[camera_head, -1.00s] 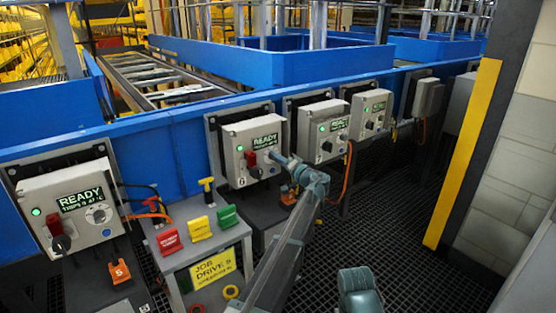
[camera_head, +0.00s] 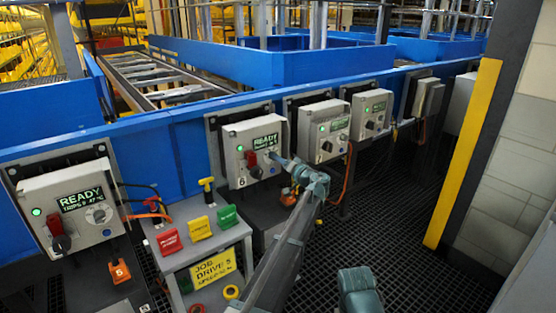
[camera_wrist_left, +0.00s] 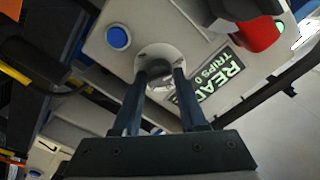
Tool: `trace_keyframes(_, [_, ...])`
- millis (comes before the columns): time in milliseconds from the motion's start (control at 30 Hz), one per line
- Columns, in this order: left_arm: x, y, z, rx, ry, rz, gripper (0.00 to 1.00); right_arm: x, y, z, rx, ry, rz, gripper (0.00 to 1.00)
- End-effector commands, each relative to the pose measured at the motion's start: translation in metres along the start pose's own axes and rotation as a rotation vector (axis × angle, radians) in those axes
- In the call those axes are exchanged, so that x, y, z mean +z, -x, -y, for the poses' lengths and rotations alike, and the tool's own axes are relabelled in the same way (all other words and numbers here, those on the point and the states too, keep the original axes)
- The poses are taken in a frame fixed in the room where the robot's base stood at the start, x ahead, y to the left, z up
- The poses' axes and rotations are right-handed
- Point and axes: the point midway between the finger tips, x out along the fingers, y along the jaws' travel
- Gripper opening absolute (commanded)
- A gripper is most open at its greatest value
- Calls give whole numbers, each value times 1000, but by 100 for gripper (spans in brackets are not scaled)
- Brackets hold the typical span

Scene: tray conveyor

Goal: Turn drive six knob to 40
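The drive six box (camera_head: 233,147) is pale grey, marked 6, with a green READY screen (camera_head: 265,142), a red switch handle (camera_head: 251,158) and a black lower knob (camera_head: 256,172). My left gripper (camera_head: 275,158) reaches its right side and hides the dial there in the head view. In the left wrist view, my left gripper's two dark fingers (camera_wrist_left: 161,75) stand apart on either side of the small grey knob on the round pale dial (camera_wrist_left: 150,52). Whether they press on the knob cannot be told. The dial setting is unreadable. My right gripper is out of view.
A blue button (camera_wrist_left: 118,37) and red handle (camera_wrist_left: 252,32) lie near the dial. Similar drive boxes (camera_head: 322,130) stand to the right, another (camera_head: 77,212) at left. A small table (camera_head: 203,235) holds coloured tags. An orange cable hangs right of box six.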

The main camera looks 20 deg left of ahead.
Motion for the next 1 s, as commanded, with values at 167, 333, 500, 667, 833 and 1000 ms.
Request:
trace_keyframes(167, [1,0,0,0,1,2,69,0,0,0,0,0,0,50])
trace_keyframes(333, [0,0,0,0,0,1,69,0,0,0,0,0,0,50])
trace_keyframes(500, [0,5,0,1,-1,-1,69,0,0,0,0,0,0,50])
trace_keyframes(667, [1,30,1,2,-1,-2,69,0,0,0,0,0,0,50])
trace_keyframes(833, [1,68,1,2,-1,-2,69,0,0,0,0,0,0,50])
trace_keyframes(1000, [1,102,1,2,0,-1,69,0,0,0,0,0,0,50])
